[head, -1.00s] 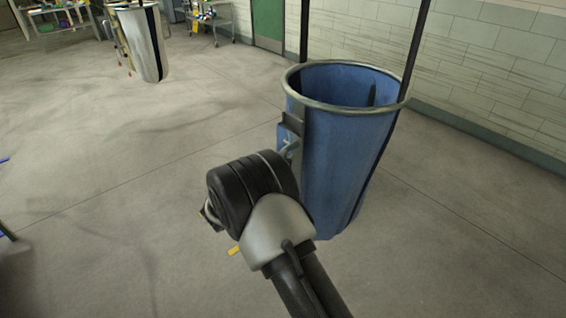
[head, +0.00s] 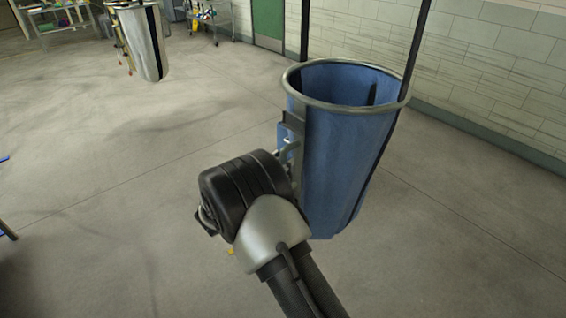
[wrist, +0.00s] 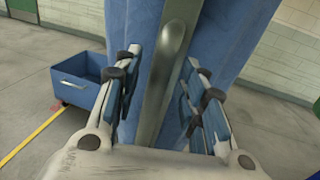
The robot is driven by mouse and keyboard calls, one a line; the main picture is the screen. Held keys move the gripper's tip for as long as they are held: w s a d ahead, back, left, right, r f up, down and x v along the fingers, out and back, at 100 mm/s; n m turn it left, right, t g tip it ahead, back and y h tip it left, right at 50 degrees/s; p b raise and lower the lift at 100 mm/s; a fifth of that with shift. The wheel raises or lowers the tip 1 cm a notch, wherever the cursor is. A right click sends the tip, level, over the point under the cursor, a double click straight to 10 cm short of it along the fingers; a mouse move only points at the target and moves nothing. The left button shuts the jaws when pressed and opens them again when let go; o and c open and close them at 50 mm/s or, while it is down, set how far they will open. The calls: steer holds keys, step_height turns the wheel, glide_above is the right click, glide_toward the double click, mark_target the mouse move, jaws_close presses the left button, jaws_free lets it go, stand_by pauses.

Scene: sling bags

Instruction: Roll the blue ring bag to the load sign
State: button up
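The blue ring bag (head: 345,165) is a tall blue sack under a round metal ring, at the right of centre in the head view. It fills the middle of the wrist view (wrist: 235,40), with a grey metal handle bar (wrist: 165,75) in front of it. My gripper (wrist: 165,110) is open, with one finger on each side of the bar and gaps visible between. I cannot tell whether either finger touches it. In the head view my arm hides the fingers, left of the bag. I see no load sign.
A blue open box with a handle (wrist: 85,80) stands at the left in the wrist view, near a yellow floor line (wrist: 35,138). A shiny silver bag (head: 140,42) stands far left. A brick wall (head: 490,70) runs behind the bag.

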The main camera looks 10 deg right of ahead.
steer(key=v, duration=1)
steer(key=shift+a, duration=0.1)
stand_by(0.6)
steer(key=s+d+r+m+g+y, duration=0.1)
steer(key=s+d+r+m+g, duration=0.4)
steer(key=s+d+m, duration=0.4)
steer(key=s+d+r+m+g+y, duration=0.2)
steer(key=s+d+r+m+g, duration=0.25)
steer(key=s+d, duration=0.4)
steer(key=s+a+r+m+y, duration=0.1)
steer(key=s+m+y, duration=0.4)
steer(key=s, duration=0.4)
steer(key=s+a+r+m+t+y, duration=0.1)
steer(key=s+m+y, duration=0.3)
steer(key=s+m, duration=0.4)
steer(key=shift+s+a+y, duration=0.3)
steer(key=shift+s+y, duration=0.1)
steer(key=shift+s, duration=0.05)
steer(key=shift+a+r+m, duration=0.1)
steer(key=shift+r+m, duration=0.05)
steer(key=shift+m, duration=0.1)
steer(key=shift+c, duration=0.6)
